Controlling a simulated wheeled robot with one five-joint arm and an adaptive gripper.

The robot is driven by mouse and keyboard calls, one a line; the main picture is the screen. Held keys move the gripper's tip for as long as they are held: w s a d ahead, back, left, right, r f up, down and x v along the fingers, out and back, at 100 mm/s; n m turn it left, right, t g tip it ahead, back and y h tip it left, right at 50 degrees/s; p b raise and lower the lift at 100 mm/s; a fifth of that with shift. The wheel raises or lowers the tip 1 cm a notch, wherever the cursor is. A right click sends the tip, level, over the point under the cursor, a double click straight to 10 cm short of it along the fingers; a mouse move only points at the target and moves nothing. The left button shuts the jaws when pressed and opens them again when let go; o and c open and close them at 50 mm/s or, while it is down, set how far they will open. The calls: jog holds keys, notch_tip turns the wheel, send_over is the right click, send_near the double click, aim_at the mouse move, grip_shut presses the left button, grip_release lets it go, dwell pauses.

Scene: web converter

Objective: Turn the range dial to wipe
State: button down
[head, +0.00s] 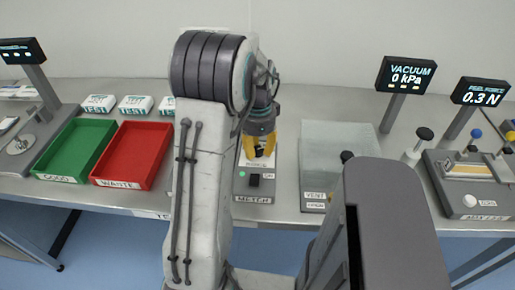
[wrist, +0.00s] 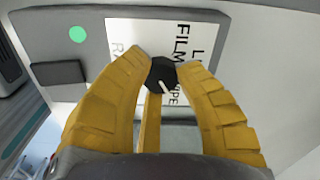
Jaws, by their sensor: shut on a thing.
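The range dial (wrist: 163,74) is a small black knob with a white pointer line. It sits on a white label panel (wrist: 141,33) with the words "FILM" and a partly hidden "WIPE". My gripper (wrist: 164,66) is shut on the dial, with its yellow fingers on both sides of the knob. In the head view my gripper (head: 259,146) reaches down over the meter box (head: 253,196), and the dial is hidden by the fingers. The pointer line slants towards the partly hidden "WIPE" lettering in the wrist view; its exact setting I cannot tell.
The meter has a green light (wrist: 77,35) and a black switch (wrist: 58,73). Left of it stand a red waste tray (head: 132,153) and a green tray (head: 76,148). Right of it stands a clear vacuum chamber (head: 334,155), and farther right a peel force device (head: 470,185).

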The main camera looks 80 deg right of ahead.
aim_at(259, 149)
jog(key=c, duration=1.1)
grip_release()
jog(key=shift+s+d+f, duration=0.1)
jog(key=shift+s+d, duration=0.05)
jog(key=shift+s, duration=0.05)
jog(key=shift+o, duration=1.2)
jog(key=shift+w, duration=0.1)
notch_tip(259, 149, up, 12)
